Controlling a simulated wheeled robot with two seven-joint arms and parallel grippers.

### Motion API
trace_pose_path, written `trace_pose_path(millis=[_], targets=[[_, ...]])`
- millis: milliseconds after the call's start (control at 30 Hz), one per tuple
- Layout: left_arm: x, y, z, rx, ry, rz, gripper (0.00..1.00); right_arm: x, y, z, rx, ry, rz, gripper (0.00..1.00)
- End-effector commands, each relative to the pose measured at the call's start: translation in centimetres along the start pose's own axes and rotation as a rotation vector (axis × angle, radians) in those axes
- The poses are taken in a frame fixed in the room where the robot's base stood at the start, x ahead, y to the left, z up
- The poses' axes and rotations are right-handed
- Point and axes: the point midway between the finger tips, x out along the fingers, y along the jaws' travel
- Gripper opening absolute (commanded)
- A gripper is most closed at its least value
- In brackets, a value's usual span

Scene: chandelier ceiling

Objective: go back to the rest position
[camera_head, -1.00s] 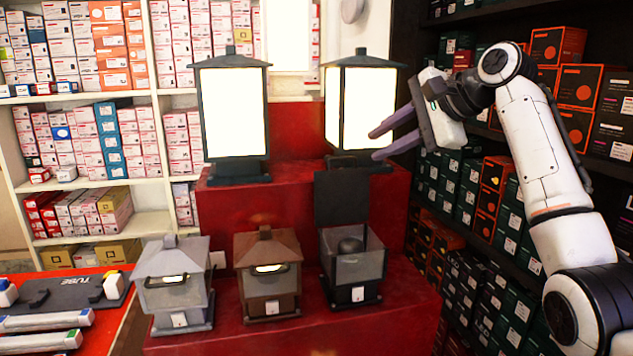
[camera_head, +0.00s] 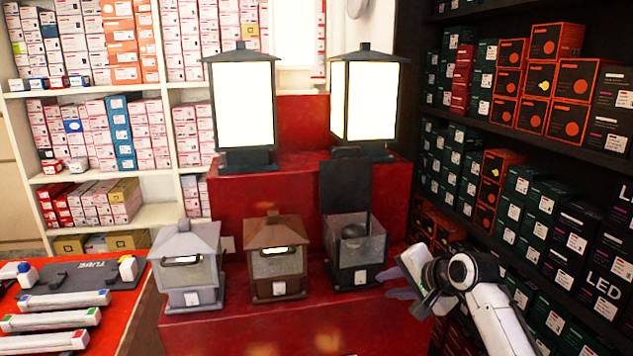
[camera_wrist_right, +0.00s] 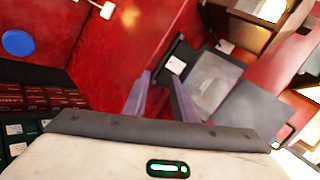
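My right gripper (camera_head: 388,284) is low at the right of the red stepped stand (camera_head: 300,328), just right of the open black lantern box (camera_head: 345,270). Its two purple-grey fingers are apart, with nothing between them; they also show in the right wrist view (camera_wrist_right: 161,85). The black box has its lid raised and a dark round object (camera_head: 353,231) inside. My left gripper is in neither view.
A grey lantern (camera_head: 187,270) and a brown lantern (camera_head: 275,268) stand left of the black one. Two lit lanterns (camera_head: 243,105) (camera_head: 371,100) stand on the upper step. Dark shelves (camera_head: 590,152) of boxes are close on the right. A red table (camera_head: 110,310) holds tubes at left.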

Motion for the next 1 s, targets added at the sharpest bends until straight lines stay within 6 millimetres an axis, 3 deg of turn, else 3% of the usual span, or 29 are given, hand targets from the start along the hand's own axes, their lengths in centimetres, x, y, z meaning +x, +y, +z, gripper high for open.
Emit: trace_pose_path(millis=[33, 233, 367, 500, 600, 700, 833, 1000], targets=[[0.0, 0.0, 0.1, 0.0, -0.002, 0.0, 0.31, 1.3, 4.0, 1.8, -0.053, 0.007, 0.024, 0.25], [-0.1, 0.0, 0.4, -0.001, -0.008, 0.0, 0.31, 2.8, 16.4, 8.2, -0.298, 0.044, 0.084, 0.25], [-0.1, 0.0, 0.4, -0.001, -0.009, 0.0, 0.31, 1.8, 23.6, 12.9, -0.467, 0.051, 0.118, 0.25], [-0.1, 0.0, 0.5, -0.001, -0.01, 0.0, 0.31, -1.0, 30.1, 18.4, -0.654, 0.047, 0.148, 0.25], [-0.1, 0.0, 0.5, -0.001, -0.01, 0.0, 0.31, -3.7, 33.9, 22.2, -0.784, 0.037, 0.163, 0.25], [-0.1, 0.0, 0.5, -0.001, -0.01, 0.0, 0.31, -6.5, 36.5, 25.3, -0.9, 0.028, 0.171, 0.25], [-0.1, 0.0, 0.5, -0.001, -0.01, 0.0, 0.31, -9.4, 38.4, 28.0, -1.009, 0.018, 0.175, 0.25], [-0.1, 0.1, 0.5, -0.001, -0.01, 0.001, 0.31, -11.1, 39.1, 29.4, -1.072, 0.013, 0.175, 0.25]])
